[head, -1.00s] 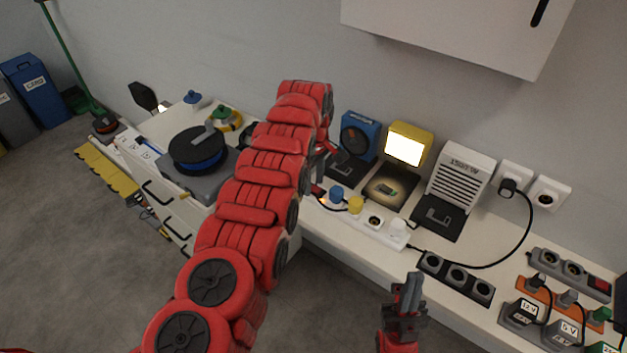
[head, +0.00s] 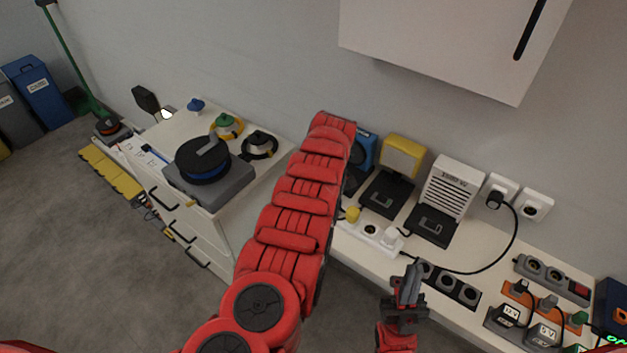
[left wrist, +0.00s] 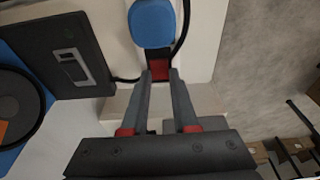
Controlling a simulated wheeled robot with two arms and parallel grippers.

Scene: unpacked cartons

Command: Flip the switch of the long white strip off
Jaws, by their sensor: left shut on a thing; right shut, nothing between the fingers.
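The long white strip (head: 372,232) lies on the white counter in the head view, with a yellow plug (head: 351,214) and a white plug (head: 392,237) in it. My left arm hides its left end there. In the left wrist view, a red switch (left wrist: 160,68) sits beside a blue plug (left wrist: 152,22). My left gripper (left wrist: 160,77) has its fingertips at the two sides of the red switch and is shut on it. In the head view that gripper is hidden behind my arm. My right gripper (head: 409,282) is shut and empty before the counter's front edge.
A yellow lamp (head: 402,155), now dark, and a white heater-like device (head: 452,185) stand behind the strip. A black strip (head: 449,282) lies to its right, with adapters on an orange strip (head: 522,292) beyond. A cabinet (head: 450,40) hangs above.

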